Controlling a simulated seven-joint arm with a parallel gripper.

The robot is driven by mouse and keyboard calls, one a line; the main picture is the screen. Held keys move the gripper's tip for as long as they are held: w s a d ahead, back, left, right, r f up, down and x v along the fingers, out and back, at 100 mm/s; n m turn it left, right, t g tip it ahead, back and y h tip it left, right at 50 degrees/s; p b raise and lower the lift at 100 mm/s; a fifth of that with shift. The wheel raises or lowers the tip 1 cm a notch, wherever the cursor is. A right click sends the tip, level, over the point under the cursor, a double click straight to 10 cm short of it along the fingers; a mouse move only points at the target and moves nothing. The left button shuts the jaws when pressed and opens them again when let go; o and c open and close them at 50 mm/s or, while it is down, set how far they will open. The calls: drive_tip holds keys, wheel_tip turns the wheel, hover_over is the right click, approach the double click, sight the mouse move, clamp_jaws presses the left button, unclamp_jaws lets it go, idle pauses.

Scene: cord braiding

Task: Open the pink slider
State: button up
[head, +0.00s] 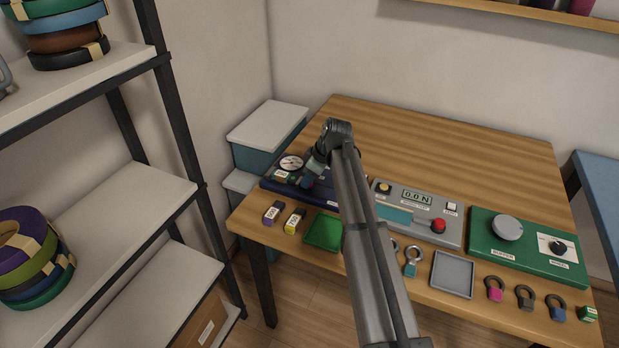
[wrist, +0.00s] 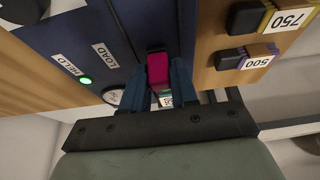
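The pink slider (wrist: 159,70) shows in the wrist view as a small pink block with a dark top end, at the edge of a navy panel (wrist: 90,25). My gripper (wrist: 168,78) has its two blue fingers close together, one on each side of the pink block, and appears shut on it. A teal part and a small white label show between the fingers below it. In the head view my gripper (head: 313,168) is over the navy panel (head: 325,192) at the table's left; my arm hides part of the panel, and the pink slider cannot be made out there.
The panel has a lit green lamp (wrist: 86,80) and a dial gauge (head: 291,163). Purple (head: 272,212) and yellow (head: 294,221) weights and a green tray (head: 323,232) lie in front. A grey force unit (head: 450,220) and a green unit (head: 480,230) stand right. The table's back is clear.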

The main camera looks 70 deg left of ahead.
clamp_jaws()
drive_tip(key=shift+w+d, duration=1.8)
drive_tip(key=shift+o, duration=1.4)
unclamp_jaws()
drive_tip(key=shift+o, duration=1.1)
drive_tip(key=shift+r, duration=0.1)
drive_tip(key=v, duration=1.3)
drive_tip(key=shift+r, duration=0.3)
drive_tip(key=shift+w+d, duration=0.1)
drive_tip(key=shift+w, duration=0.1)
